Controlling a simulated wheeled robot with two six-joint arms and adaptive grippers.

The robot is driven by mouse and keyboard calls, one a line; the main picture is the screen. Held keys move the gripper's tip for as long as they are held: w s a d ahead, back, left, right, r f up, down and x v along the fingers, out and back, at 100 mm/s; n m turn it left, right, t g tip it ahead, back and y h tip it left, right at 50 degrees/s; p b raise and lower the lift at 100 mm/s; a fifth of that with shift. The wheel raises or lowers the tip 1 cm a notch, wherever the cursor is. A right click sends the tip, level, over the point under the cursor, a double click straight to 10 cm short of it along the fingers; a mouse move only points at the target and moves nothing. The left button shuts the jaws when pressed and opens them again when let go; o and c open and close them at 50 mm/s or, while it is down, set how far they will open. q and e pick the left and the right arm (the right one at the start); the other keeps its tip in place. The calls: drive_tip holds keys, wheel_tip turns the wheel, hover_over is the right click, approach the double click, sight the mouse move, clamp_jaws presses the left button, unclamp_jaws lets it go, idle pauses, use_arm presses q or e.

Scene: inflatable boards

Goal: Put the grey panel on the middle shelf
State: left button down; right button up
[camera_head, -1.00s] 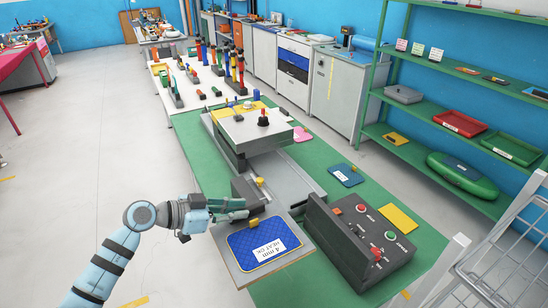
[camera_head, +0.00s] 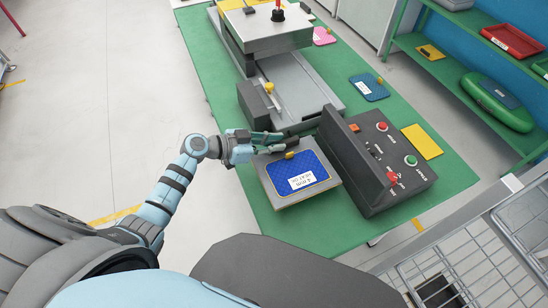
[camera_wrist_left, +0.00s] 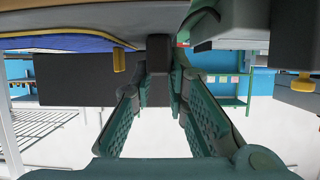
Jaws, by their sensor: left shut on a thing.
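My left gripper (camera_head: 277,143) is at the far left edge of a pale grey plate (camera_head: 283,205) at the bench's near end. It is shut on a dark block there, which also shows between the fingers in the left wrist view (camera_wrist_left: 158,65). A blue pad (camera_head: 298,176) with a white label and a yellow knob lies on the plate. I cannot tell for sure which thing is the grey panel. The shelf rack stands at the upper right, its middle shelf (camera_head: 478,20) only partly in view. My right gripper is out of view.
A dark control box (camera_head: 375,160) with red and green buttons stands right beside the plate. A grey press (camera_head: 265,45) is behind it on the green bench (camera_head: 195,60). A wire cart (camera_head: 480,250) is at the lower right.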

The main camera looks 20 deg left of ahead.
sight(270, 156)
use_arm(q)
drive_tip(key=f, duration=0.1)
drive_tip(key=f+b, duration=0.1)
drive_tip(key=f, duration=0.1)
drive_tip(key=f+b, duration=0.1)
drive_tip(key=f, duration=0.1)
drive_tip(key=shift+s+f, duration=0.2)
drive_tip(key=shift+s, duration=0.05)
drive_tip(key=shift+r, duration=0.1)
drive_tip(key=shift+w, duration=0.1)
drive_tip(key=c, duration=1.6)
unclamp_jaws()
drive_tip(key=shift+o, duration=0.2)
